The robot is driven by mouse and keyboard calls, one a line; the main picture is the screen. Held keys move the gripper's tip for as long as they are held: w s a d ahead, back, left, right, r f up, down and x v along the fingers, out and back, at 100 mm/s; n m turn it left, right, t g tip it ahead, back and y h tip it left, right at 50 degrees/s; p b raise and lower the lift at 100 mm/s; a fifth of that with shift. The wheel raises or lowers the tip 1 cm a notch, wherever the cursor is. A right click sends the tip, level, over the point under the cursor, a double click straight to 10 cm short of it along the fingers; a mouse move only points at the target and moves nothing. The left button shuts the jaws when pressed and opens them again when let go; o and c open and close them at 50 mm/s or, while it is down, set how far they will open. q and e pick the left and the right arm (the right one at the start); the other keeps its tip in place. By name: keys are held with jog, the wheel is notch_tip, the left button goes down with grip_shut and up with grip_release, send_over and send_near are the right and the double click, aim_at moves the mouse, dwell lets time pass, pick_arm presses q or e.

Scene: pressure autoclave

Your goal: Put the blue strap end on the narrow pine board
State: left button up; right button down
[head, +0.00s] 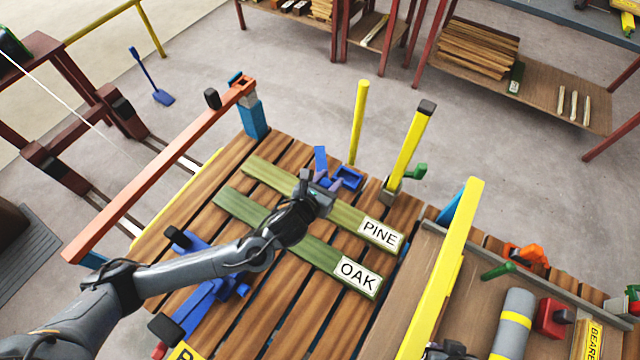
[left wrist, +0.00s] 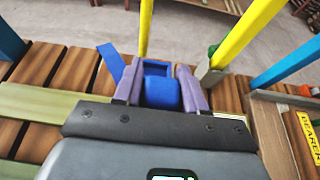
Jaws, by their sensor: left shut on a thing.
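The pine board (head: 372,232), a narrow green plank with a white PINE label, lies on the brown slatted deck. My left gripper (head: 335,184) is over the pine board's far side. It is shut on the blue strap end (head: 349,176), which sits just past the board's far edge. In the left wrist view the strap end's blue block (left wrist: 161,93) is between the two purple-grey fingers, and a flat blue strip (left wrist: 110,63) sticks up to the left. I cannot tell whether it touches the deck. A dark part at the bottom edge may be my right gripper (head: 450,350).
The green oak board (head: 310,247) lies parallel, nearer me. More blue strap parts (head: 208,292) lie at the deck's near left. Yellow posts (head: 358,120) and (head: 410,145) stand beyond the deck's far side. A yellow bar (head: 452,255) crosses on the right.

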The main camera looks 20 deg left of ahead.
jog(key=shift+a+f+b, duration=0.1)
jog(key=shift+f+b, duration=0.2)
jog(key=shift+f, duration=0.1)
pick_arm(q)
jog(key=shift+w+a+f+b, duration=0.2)
jog(key=shift+w+a+f, duration=0.3)
jog(key=shift+f, duration=0.6)
jog(key=shift+w+a+f+b, duration=0.2)
jog(key=shift+w+a+f, duration=0.35)
jog(key=shift+f, duration=0.6)
jog(key=shift+w+a+f+b, duration=0.2)
jog(key=shift+w+a+f, duration=0.3)
jog(key=shift+f, duration=0.6)
pick_arm(e)
jog(key=shift+f, duration=0.6)
pick_arm(q)
jog(key=shift+s+a, duration=0.1)
jog(key=shift+s, duration=0.05)
jog(key=shift+f, duration=0.15)
pick_arm(e)
jog(key=shift+f, duration=0.1)
pick_arm(q)
jog(key=o, duration=1.1)
